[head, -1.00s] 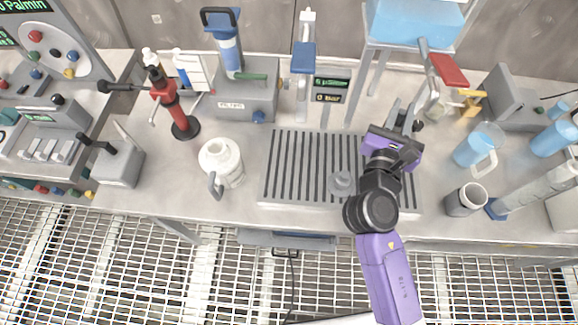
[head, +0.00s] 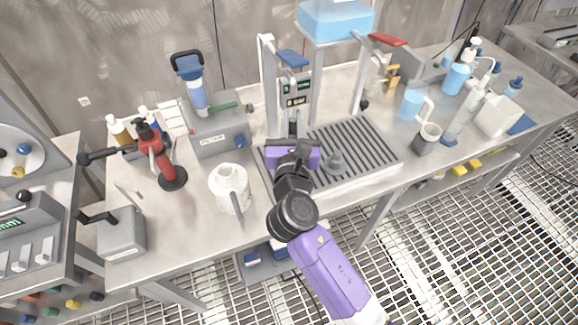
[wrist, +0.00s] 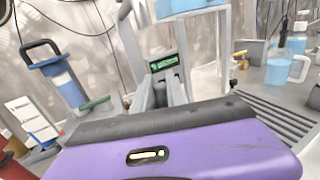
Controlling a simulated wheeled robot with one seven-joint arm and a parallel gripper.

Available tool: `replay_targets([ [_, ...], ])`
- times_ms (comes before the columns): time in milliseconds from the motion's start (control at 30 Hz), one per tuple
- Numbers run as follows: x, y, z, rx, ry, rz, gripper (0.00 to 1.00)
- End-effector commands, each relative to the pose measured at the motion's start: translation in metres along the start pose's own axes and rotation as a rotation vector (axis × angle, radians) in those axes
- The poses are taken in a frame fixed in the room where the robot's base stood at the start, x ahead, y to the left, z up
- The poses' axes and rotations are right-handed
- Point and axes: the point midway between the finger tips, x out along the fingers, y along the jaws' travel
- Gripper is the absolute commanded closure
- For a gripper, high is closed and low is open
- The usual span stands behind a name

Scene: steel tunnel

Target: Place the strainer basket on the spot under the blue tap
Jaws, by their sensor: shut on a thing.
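My gripper (head: 292,128) is over the back left part of the slatted drip tray, below and in front of the blue tap (head: 293,58). In the wrist view its two grey fingers (wrist: 162,90) are shut on a small grey thing between them, which I take to be the strainer basket. It is mostly hidden by the fingers and the purple gripper body, so its shape and its gap to the tray cannot be told. The spot under the blue tap is hidden behind my gripper in the head view.
A white jug (head: 230,188) stands left of the tray. The red tap (head: 387,39) is to the right. A grey cup (head: 427,139) stands beyond the tray's right edge.

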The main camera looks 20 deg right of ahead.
Motion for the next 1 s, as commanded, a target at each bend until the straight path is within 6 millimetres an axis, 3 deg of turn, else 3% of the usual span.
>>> replay_targets([
  [200, 0.0, 0.0, -0.044, -0.003, 0.003, 0.001, 1.0],
  [600, 0.0, 0.0, -0.088, -0.003, 0.002, 0.001, 1.0],
  [1000, 0.0, 0.0, -0.095, -0.001, 0.0, 0.001, 1.0],
])
